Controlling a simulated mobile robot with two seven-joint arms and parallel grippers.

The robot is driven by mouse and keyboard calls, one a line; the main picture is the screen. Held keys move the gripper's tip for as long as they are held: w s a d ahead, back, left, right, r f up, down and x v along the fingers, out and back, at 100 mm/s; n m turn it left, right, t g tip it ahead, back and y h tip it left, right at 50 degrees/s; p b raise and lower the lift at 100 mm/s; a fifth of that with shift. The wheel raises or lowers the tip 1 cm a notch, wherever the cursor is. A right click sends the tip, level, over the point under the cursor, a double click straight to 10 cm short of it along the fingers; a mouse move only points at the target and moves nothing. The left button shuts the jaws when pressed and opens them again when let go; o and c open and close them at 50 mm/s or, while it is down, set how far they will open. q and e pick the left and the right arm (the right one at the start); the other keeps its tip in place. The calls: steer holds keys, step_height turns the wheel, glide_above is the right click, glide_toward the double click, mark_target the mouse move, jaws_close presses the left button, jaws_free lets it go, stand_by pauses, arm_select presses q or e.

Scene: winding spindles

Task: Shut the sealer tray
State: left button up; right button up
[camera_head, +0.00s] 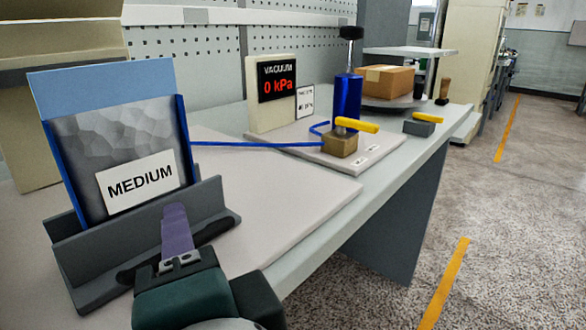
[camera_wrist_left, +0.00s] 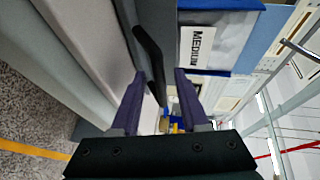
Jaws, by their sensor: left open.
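The sealer tray appears to be the grey angled holder (camera_head: 75,255) at the left of the bench in the head view. Its front part stands out from the back and carries a dark bar-like handle (camera_head: 213,229). A clear pouch (camera_head: 120,135) with blue edges and a MEDIUM label stands upright in it. My left gripper (camera_head: 175,212) is at the front of the holder, hiding part of the handle. In the left wrist view, my left gripper's purple fingers (camera_wrist_left: 158,75) are apart, with the handle (camera_wrist_left: 148,50) showing between them; contact cannot be told. My right gripper is not in view.
A blue hose (camera_head: 255,145) runs from the pouch to a brass valve (camera_head: 340,145) with a yellow lever. A vacuum display (camera_head: 277,78) reads 0 kPa. A blue cylinder (camera_head: 347,97) and a cardboard box (camera_head: 384,80) stand behind.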

arm_select(q)
jaws_close()
stand_by(1.4)
